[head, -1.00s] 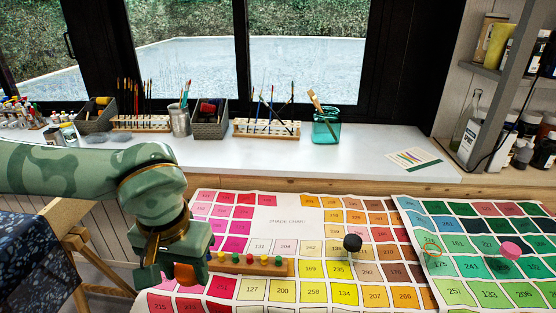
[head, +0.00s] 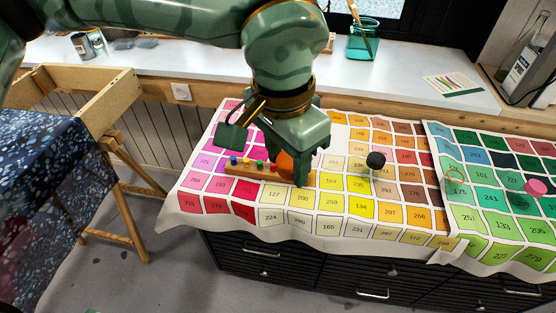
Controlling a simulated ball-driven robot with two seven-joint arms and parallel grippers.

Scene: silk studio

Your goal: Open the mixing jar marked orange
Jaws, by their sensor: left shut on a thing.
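My left gripper (head: 302,172) is shut on a rounded orange piece (head: 285,163), partly hidden by the fingers. The piece is in front of the shade chart, by the right part of the peg rack; I cannot tell whether it is a lid or a whole jar, or whether it touches the chart. A thin orange ring (head: 455,178) shows on the green chart to the right, apart from my gripper; it may mark a clear jar, but it is too faint to tell. My right gripper is out of view.
A wooden rack with coloured pegs (head: 237,170) lies beside my gripper. A black round-topped piece (head: 376,160) and a pink one (head: 535,187) stand to the right. A glass jar with brushes (head: 364,40) stands on the sill. A wooden frame (head: 103,105) is at left.

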